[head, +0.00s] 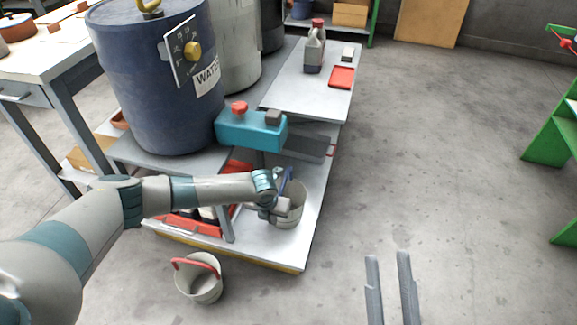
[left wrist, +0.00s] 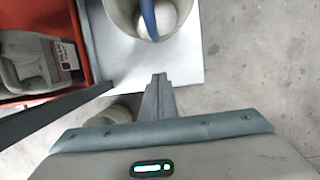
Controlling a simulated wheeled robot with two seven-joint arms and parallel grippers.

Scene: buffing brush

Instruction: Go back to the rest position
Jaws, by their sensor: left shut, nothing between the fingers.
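My left gripper (head: 281,208) is shut and empty, low over the white lower shelf (head: 256,248) of the cart. It overlaps a grey bucket with a blue handle (head: 295,212) in the head view; I cannot tell whether they touch. In the left wrist view the shut fingers (left wrist: 157,90) point toward this bucket (left wrist: 117,12), with a gap of white shelf between. A pale round thing (left wrist: 172,14) lies in it, behind the blue handle. My right gripper (head: 390,287) shows as two parallel grey fingers, apart and empty, over bare floor.
A second bucket with a red handle (head: 201,285) stands on the floor below my left arm. A red tray (head: 190,228) holds grey containers. A teal dispenser (head: 243,133), a blue drum (head: 150,85) and a bottle (head: 314,52) stand higher.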

